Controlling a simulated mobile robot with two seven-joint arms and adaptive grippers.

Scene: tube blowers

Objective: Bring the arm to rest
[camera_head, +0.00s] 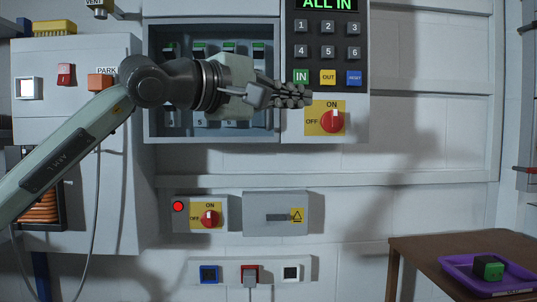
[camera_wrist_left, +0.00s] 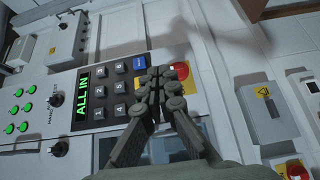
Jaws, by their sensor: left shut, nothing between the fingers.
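My left arm comes in from the left in the head view and reaches across the open box of switches. My left gripper (camera_head: 300,95) is shut and empty. Its fingertips are in front of the lower edge of the keypad panel (camera_head: 344,68), near the green IN button (camera_head: 301,77). The gripper hides part of the switch box (camera_head: 150,125). In the left wrist view the shut fingers (camera_wrist_left: 160,76) overlap the right part of the keypad panel, close to a red knob (camera_wrist_left: 181,70). I cannot tell whether they touch the panel. My right gripper does not show.
The display (camera_head: 328,4) reads ALL IN. The red ON/OFF knob (camera_head: 332,122) is just below and right of the gripper. Lower on the wall are a knob box (camera_head: 180,222) and a grey box (camera_head: 262,230). A brown table (camera_head: 425,248) with a purple tray (camera_head: 461,284) stands lower right.

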